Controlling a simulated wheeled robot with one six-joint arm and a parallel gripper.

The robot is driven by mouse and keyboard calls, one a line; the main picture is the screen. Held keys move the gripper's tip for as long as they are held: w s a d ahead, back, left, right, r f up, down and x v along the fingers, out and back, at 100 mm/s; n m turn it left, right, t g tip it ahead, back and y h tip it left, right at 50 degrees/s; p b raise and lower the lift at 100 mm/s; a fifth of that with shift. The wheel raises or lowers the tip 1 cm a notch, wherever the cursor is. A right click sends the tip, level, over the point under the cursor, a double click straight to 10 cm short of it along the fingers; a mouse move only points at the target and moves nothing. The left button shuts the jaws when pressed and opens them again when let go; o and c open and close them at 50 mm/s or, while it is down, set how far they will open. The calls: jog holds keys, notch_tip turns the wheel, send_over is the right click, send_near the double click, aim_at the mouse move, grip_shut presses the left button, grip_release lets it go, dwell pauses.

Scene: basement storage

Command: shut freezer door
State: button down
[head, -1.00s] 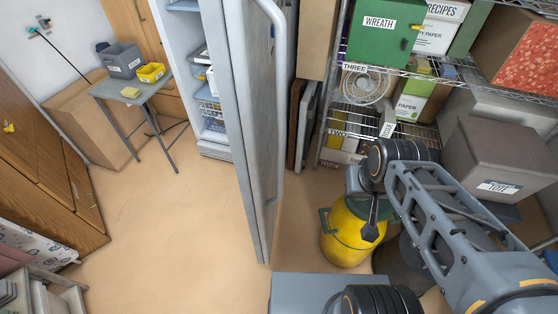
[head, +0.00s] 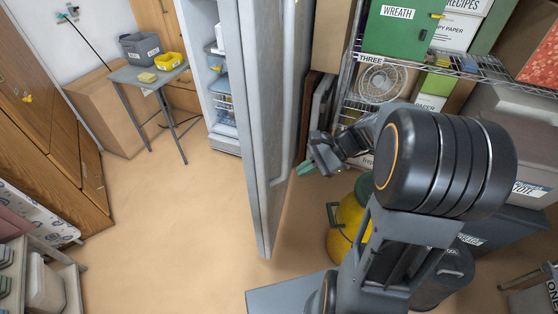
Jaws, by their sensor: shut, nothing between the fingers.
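The freezer door (head: 262,130) is a tall grey-white panel standing wide open in the middle of the head view, its edge toward me. The freezer (head: 222,110) is behind it on the left, with shelves and bins showing through the opening. My gripper (head: 304,170) is shut and empty, just right of the door's outer face, at about the door's lower half. A small gap seems to show between fingertips and door; I cannot tell if they touch. The door's handle is not clearly visible.
A wire shelf (head: 470,68) with boxes and a fan (head: 384,82) stands on the right. A yellow tank (head: 345,228) is on the floor below my arm. A small grey table (head: 140,76) stands at the left back. The floor (head: 180,220) left of the door is clear.

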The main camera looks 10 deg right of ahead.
jog(key=w+d+f+m+t+y+b, duration=0.4)
jog(key=w+d+m+t+y, duration=0.2)
jog(key=w+d+m, duration=0.25)
jog(key=b, duration=0.1)
send_near(273, 145)
jog(key=shift+t, duration=0.4)
jog(key=x, duration=0.7)
jog(key=shift+w+a+f, duration=0.1)
jog(key=shift+a+f, duration=0.15)
jog(key=shift+f, duration=0.05)
